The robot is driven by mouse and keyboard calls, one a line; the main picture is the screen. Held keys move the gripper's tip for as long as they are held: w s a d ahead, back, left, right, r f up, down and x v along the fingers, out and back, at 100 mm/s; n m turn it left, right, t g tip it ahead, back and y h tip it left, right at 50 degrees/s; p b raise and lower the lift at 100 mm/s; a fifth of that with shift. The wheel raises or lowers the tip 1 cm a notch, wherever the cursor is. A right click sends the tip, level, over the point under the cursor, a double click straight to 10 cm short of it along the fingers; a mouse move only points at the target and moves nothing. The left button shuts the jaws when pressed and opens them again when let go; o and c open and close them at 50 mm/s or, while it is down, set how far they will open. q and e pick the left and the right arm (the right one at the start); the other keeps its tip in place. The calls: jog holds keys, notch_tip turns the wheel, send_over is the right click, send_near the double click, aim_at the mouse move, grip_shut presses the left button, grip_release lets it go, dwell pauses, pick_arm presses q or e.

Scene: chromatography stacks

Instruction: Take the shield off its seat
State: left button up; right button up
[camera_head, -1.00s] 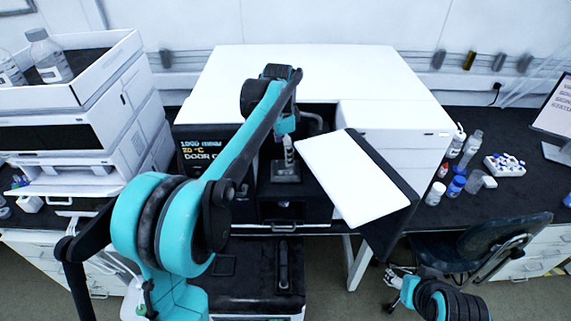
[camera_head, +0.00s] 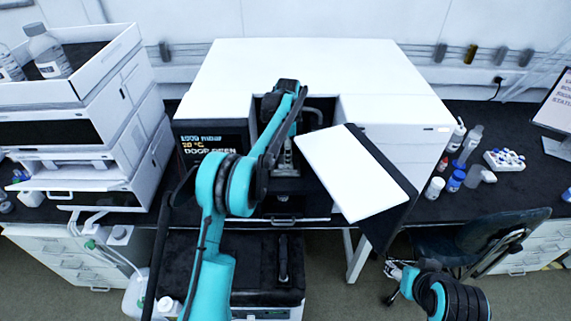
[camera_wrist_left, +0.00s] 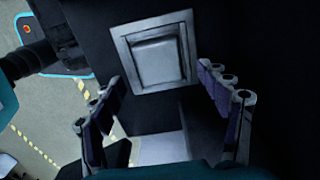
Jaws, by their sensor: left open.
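A square pale grey plate (camera_wrist_left: 156,52) in a raised frame shows in the left wrist view, on a dark surface. It may be the shield in its seat; I cannot tell for sure. My left gripper (camera_wrist_left: 160,84) is open, its fingers on either side and below the plate, with nothing between them. In the head view my left arm reaches over the instrument's dark open bay (camera_head: 308,198) and hides much of it. My right gripper (camera_head: 397,271) is low at the right, away from the bay; its jaws are too small to read.
The white instrument (camera_head: 330,70) has its door (camera_head: 352,172) swung open at the bay's right; its display (camera_head: 207,143) reads door open. A white module stack (camera_head: 95,110) stands at left. Bottles (camera_head: 455,181) and a vial rack (camera_head: 503,160) lie at right, beside a chair (camera_head: 480,230).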

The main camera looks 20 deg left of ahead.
pick_arm(q)
notch_tip(320, 180, down, 2)
jog(key=shift+f, duration=0.15)
jog(key=c, duration=1.4)
